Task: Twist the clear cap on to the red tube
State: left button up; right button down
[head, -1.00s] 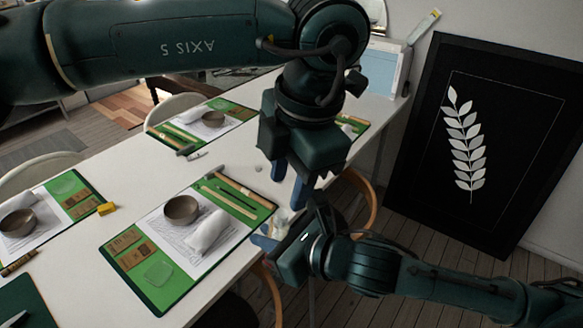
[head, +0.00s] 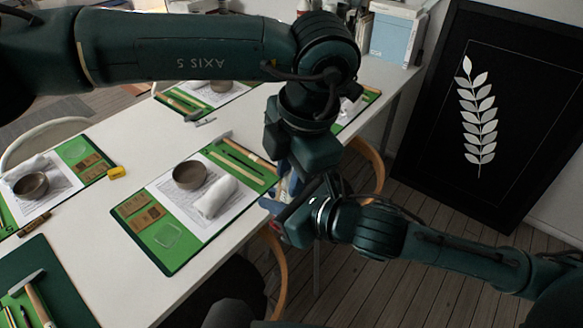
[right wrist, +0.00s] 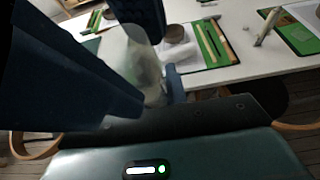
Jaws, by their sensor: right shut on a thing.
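My right gripper (head: 272,206) is beside the table's right edge. It is shut on a pale, translucent, tube-like thing (right wrist: 146,68), upright between its blue fingers in the right wrist view. My left gripper (head: 288,180) points down from above, its fingers close over my right gripper. A dark blue finger in the right wrist view, at the top of the pale thing, looks like my left gripper's. I cannot tell whether the left gripper is open or shut, or whether it holds the clear cap. No red tube can be made out; the grippers hide much of this spot.
A white table (head: 125,215) bears several green mats. The nearest mat (head: 172,266) carries a brown bowl (head: 189,175), a rolled white cloth (head: 216,197) and wooden tools. A chair (head: 372,165) stands at the right edge. A black leaf picture (head: 515,135) leans on the wall.

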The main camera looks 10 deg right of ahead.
pick_arm(q)
grip_shut()
jog(key=m, duration=1.6)
jog(key=shift+o, duration=1.8)
grip_release()
